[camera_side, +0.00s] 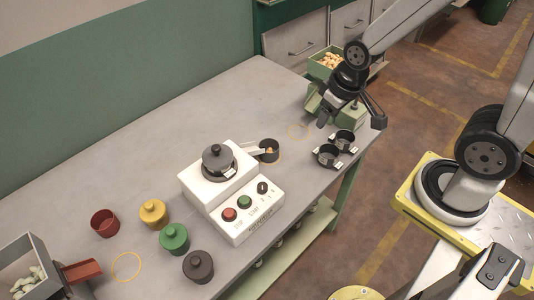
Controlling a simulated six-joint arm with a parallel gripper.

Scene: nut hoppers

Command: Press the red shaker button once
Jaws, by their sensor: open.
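The shaker (207,190) is a white machine near the middle of the table, with a dark lidded pot (218,158) on top. Its sloped front panel carries the red button (229,214), a green button (245,201) to its right, and a black knob (262,187) further right. The red button is fully visible, with nothing touching it. My gripper (350,112) is at the table's far right end, in front of a green hopper (326,62) holding nuts. It is well apart from the shaker, with its fingers spread and nothing seen between them.
A dark cup with a handle (269,151) stands right of the shaker, and two dark round holders (335,149) lie below my gripper. Red, yellow, green and dark containers (174,238) stand at left. A grey hopper (25,262) with a red chute occupies the lower left corner.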

